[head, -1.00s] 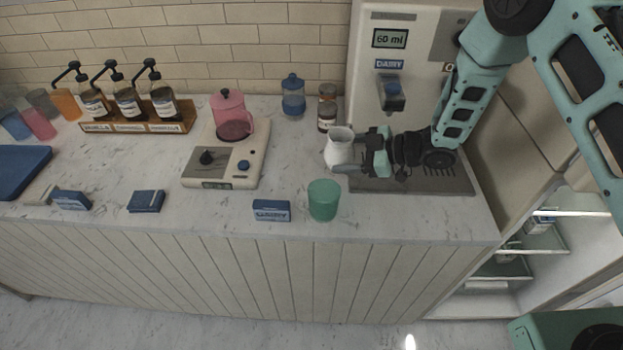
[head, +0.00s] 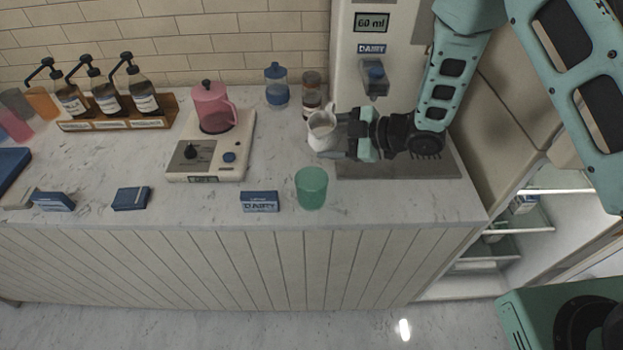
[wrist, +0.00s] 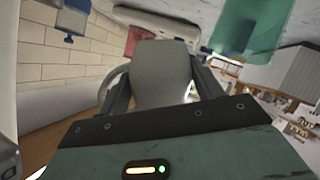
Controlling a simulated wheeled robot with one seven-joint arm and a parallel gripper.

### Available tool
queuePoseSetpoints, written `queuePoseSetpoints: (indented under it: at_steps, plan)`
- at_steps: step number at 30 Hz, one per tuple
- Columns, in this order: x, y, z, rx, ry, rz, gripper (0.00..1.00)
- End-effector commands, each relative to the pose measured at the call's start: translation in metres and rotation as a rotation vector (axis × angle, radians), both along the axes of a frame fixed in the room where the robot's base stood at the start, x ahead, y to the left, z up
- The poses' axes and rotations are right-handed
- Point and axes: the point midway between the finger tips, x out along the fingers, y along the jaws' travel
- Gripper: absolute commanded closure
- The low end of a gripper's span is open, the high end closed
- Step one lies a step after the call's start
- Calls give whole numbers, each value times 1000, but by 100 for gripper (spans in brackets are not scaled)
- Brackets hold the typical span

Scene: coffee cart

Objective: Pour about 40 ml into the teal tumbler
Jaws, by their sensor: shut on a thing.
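The teal tumbler (head: 311,188) stands upright near the counter's front edge; it also shows, tilted by the camera's angle, at the top of the wrist view (wrist: 246,28). My gripper (head: 338,139) is shut on a white pitcher (head: 321,132), behind and slightly right of the tumbler in the head view. The pitcher is held above the counter, apart from the tumbler, and looks slightly tilted. The wrist view shows the pitcher (wrist: 162,72) between my two fingers. I cannot make out the liquid in the pitcher or the tumbler's contents.
A dispenser (head: 375,80) reading 60 ml stands behind my gripper, with a grey drip tray (head: 440,168) below. A blue dairy box (head: 260,201) sits just left of the tumbler. Jars (head: 311,90) stand behind the pitcher.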

Motion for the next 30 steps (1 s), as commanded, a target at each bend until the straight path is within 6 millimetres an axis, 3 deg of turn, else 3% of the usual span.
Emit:
queuePoseSetpoints:
  at_steps: [9,16,23,30]
  plan:
    - [-13,6,12,-78,-191,2,68]
    - [-23,10,2,-136,-329,2,68]
    - [-24,11,16,-190,-462,1,68]
    - [-24,10,11,-224,-545,1,68]
